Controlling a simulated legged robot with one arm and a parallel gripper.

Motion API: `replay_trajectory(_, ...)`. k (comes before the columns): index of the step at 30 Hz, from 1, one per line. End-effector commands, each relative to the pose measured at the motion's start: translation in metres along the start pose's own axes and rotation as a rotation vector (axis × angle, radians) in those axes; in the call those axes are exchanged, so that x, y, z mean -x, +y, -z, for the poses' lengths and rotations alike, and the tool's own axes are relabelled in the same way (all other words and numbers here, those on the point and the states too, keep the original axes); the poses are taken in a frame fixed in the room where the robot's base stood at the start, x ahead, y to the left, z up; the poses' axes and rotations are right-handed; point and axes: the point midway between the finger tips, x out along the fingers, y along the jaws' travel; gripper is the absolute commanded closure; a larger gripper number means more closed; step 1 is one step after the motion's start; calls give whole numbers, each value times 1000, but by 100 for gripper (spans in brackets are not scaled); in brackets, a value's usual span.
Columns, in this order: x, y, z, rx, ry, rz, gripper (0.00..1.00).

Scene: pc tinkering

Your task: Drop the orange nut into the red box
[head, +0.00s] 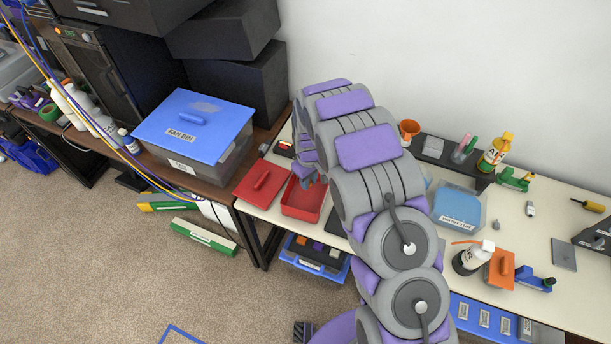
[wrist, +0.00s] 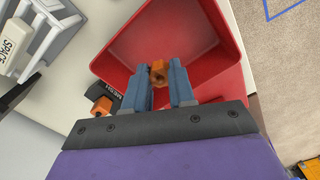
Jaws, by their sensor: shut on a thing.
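The orange nut (wrist: 158,73) sits between the two blue-grey fingertips of my gripper (wrist: 158,80) in the wrist view. My gripper is shut on it. The open red box (wrist: 128,46) lies behind and below the fingertips, and the nut shows against its inside. In the head view the red box (head: 303,213) stands on the light table near its left end, with my gripper (head: 309,181) over it. The nut cannot be made out in the head view. The height of the nut above the box floor is hard to tell.
A red lid (head: 262,186) lies left of the box. Another orange piece (wrist: 101,106) by a black label is partly hidden by my gripper in the wrist view. A bin with a blue lid (head: 208,138) stands on the brown table at left. A blue-lidded container (head: 459,206) stands right of my arm.

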Motion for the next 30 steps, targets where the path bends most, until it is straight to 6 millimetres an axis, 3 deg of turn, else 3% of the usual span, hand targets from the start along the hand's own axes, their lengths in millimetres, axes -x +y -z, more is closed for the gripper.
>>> replay_trajectory(15, -58, -3, 3, 1, -3, -3, 100)
replay_trajectory(29, -68, -3, 3, 0, -2, -4, 100)
replay_trajectory(30, -68, -3, 3, 0, -2, -4, 73)
